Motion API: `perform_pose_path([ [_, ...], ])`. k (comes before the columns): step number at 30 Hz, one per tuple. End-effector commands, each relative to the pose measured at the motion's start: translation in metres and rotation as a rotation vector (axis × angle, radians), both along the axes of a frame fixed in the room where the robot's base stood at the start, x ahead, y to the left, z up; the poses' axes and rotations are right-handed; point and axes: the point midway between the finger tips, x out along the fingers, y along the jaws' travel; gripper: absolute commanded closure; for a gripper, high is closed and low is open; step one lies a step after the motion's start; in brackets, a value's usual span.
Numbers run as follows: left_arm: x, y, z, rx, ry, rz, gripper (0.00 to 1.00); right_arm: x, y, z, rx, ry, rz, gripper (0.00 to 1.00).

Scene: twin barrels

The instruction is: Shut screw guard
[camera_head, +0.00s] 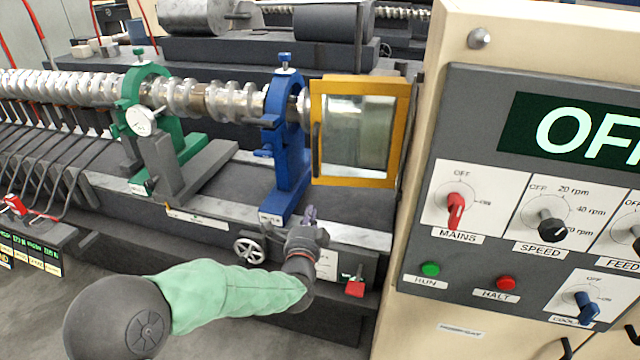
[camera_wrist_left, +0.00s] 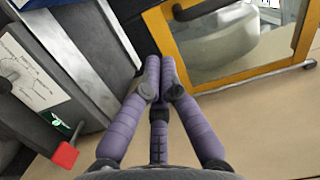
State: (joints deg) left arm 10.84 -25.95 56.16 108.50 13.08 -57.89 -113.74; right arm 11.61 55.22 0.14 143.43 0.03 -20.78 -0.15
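The screw guard (camera_head: 400,135) is a yellow-framed clear panel beside the cream control cabinet, with a dark handle (camera_head: 316,150) on its left side. A round metal part shows through its window. The guard also fills the upper right of the left wrist view (camera_wrist_left: 245,78), with a dark handle (camera_wrist_left: 200,9) at its top. I cannot tell how far it stands open. My left gripper (camera_head: 310,214) is below and left of the guard, apart from it. In the wrist view its purple fingers (camera_wrist_left: 160,68) meet at the tips with nothing between them. My right gripper is not in view.
A blue screw support (camera_head: 287,140) stands just left of the guard, with a green one (camera_head: 160,150) further left. The control panel (camera_head: 480,100) stands close on the right. A handwheel (camera_head: 249,251) and red lever (camera_head: 355,288) are on the machine's front. Floor shows at lower left.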

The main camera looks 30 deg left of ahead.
Motion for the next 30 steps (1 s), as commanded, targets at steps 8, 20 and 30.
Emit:
perform_pose_path([
  [8, 0.005, 0.006, -0.008, 0.054, 0.034, 0.022, 1.0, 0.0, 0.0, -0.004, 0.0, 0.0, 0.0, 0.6],
  [20, 0.069, 0.035, -0.009, 0.053, 0.033, 0.021, 1.0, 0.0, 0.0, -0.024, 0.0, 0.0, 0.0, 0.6],
  [30, 0.114, 0.055, -0.008, 0.051, 0.032, 0.021, 1.0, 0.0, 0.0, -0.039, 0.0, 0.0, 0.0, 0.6],
])
